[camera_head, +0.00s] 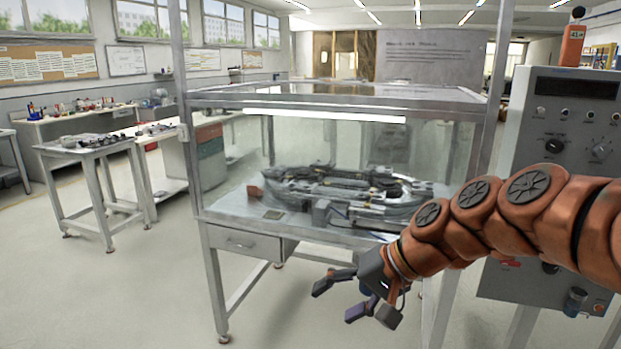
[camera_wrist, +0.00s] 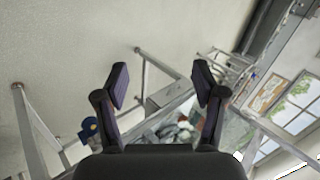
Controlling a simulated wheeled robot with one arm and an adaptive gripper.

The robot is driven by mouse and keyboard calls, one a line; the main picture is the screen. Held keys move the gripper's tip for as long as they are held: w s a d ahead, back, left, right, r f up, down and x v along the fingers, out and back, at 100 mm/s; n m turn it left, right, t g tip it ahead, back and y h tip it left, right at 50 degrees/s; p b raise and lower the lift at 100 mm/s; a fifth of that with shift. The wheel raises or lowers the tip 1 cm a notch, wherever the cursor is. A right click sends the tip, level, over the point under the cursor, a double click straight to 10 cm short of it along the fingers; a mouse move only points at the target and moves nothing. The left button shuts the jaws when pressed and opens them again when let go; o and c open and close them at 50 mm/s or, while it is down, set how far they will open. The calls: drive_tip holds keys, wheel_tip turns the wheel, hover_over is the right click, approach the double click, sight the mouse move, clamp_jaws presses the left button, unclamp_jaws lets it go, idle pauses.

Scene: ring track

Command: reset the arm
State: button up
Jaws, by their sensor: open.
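My orange arm reaches in from the right in the head view. My gripper (camera_head: 352,296) hangs at its end, low in front of the glass-walled case (camera_head: 222,222). Its dark fingers are spread apart with nothing between them. In the wrist view my gripper (camera_wrist: 160,85) also shows open, with two dark fingers apart and empty. The case's metal legs and frame appear tilted beyond the fingers there. Inside the case, a ring-shaped track assembly (camera_head: 345,190) of grey and dark parts lies on the base.
A grey control panel (camera_head: 570,130) with knobs stands at the right, close to my arm. A small metal table (camera_head: 82,150) with parts on it stands at the left. A workbench (camera_head: 75,125) runs along the left wall. The floor at the front left is clear.

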drive_tip(key=s+d+f+n+g+h+p, duration=0.1)
drive_tip(key=s+d+h+p, duration=0.3)
drive_tip(key=s, duration=0.8)
drive_tip(key=s+d+f+g+h+p, duration=0.2)
drive_tip(key=s+d+g+h+p, duration=0.1)
drive_tip(key=s+d, duration=0.6)
drive_tip(key=s+h, duration=0.1)
drive_tip(key=s, duration=0.3)
drive_tip(key=shift+s+d+f+n+p, duration=0.15)
drive_tip(key=shift+s+f+n+p, duration=0.15)
drive_tip(key=shift+f+n+p, duration=0.1)
